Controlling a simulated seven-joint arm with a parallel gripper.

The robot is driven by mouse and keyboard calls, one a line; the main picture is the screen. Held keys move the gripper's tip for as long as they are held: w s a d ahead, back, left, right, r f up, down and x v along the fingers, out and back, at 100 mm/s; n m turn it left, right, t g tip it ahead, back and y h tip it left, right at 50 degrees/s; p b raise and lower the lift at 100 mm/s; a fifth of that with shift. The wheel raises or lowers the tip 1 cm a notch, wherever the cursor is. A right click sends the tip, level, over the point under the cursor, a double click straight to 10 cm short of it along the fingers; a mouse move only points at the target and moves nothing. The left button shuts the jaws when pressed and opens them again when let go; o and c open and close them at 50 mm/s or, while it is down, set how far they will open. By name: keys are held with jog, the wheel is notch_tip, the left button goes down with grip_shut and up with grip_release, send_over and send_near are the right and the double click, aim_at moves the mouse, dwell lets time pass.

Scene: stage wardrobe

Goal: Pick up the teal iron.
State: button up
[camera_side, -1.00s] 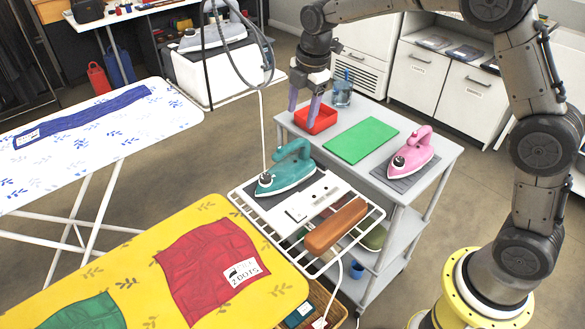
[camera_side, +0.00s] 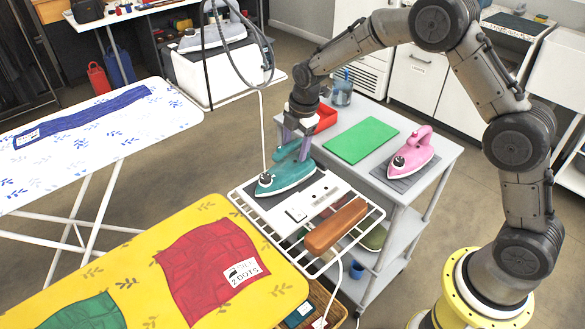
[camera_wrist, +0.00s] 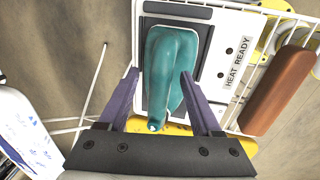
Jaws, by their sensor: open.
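In the wrist view the teal iron (camera_wrist: 170,75) lies between and beyond my two purple fingers, and my gripper (camera_wrist: 158,85) is open. The right finger appears close to the iron; the left one has a clear gap. I cannot tell whether either finger touches it.
A brown wooden block (camera_side: 335,226) lies on the rack beside the iron. A thin white pole rises near the iron.

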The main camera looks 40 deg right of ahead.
grip_shut()
jog(key=shift+r, duration=0.15)
dwell(0.4)
jog(key=shift+w+r, duration=0.1)
